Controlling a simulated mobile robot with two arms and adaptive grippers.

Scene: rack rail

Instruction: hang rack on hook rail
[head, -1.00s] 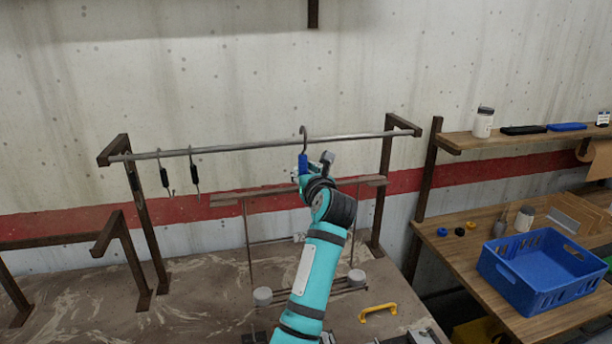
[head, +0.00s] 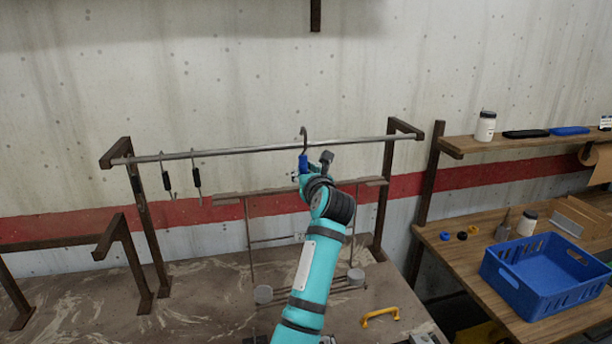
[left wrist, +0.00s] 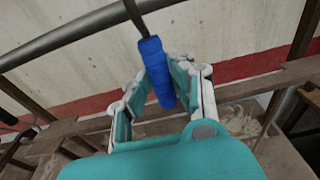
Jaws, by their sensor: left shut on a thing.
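My left gripper (head: 305,176) is shut on the blue grip, which sits between the fingers in the left wrist view (left wrist: 160,88). The hook's curve stands above the metal hook rail (head: 250,150), its shaft in front of the rail. I cannot tell whether the hook touches the rail. My forearm hides part of the rack. My right gripper is not in view.
Brown posts (head: 141,220) carry the rail before a concrete wall. A yellow handle (head: 380,316) lies on the worktop. A blue crate (head: 545,290) and shelf stand at right.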

